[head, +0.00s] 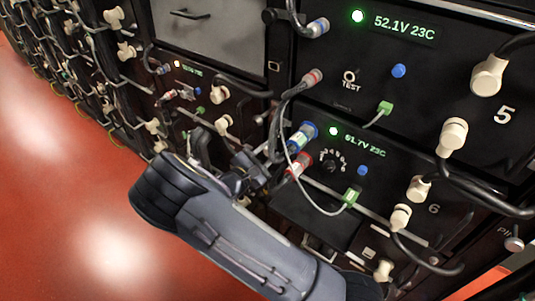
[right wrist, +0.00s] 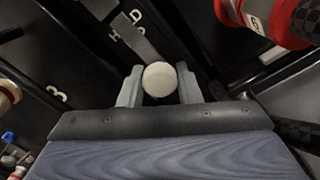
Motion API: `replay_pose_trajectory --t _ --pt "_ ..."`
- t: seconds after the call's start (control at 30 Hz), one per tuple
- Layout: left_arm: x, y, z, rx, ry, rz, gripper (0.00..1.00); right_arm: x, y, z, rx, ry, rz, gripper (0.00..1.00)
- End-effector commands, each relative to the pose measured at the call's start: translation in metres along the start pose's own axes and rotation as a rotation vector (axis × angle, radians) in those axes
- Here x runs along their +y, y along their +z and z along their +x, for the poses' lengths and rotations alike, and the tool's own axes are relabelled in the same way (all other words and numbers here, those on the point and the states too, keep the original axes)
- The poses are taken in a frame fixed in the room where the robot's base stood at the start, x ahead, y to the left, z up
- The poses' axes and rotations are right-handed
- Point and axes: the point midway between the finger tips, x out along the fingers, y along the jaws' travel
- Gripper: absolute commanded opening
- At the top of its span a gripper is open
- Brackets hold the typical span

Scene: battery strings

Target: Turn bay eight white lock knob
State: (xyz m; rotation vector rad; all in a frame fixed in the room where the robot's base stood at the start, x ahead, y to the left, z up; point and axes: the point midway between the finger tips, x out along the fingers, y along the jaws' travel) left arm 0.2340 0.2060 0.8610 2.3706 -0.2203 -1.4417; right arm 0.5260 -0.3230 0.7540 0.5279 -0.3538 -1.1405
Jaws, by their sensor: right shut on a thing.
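The white round knob (right wrist: 160,78) is in the middle of the right wrist view, seen end-on. My right gripper (right wrist: 159,88) has one grey finger on each side of it and is shut on it. In the head view my right arm reaches in from the bottom toward the left racks, and I cannot make out the held knob there. My left gripper is in neither view.
A battery rack with cream connectors (head: 489,75), black cables and green-lit displays (head: 405,28) fills the right of the head view. Red and blue plugs (head: 301,137) stick out near my arm. A red-and-white connector (right wrist: 262,18) is close at the upper right. Red floor (head: 60,200) is clear at left.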

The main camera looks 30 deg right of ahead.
Motion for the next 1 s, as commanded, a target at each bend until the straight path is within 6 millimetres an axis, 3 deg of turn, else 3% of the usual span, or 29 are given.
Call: replay_pose_trajectory --t 0.37,0.4,0.57,0.83,1.0 --pt "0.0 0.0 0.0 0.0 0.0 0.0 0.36 -0.001 -0.001 -0.001 0.003 -0.002 0.005 0.08" --pt "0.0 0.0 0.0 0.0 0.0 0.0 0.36 -0.001 -0.001 -0.001 0.003 -0.002 0.005 0.33" --pt "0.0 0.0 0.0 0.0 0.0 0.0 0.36 -0.001 -0.001 -0.001 0.002 -0.001 0.004 0.52" --pt "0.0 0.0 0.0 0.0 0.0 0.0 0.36 0.0 0.0 -0.002 0.001 0.0 0.004 0.52" --pt "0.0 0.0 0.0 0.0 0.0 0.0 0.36 0.001 -0.001 -0.021 0.004 0.001 0.003 0.52"
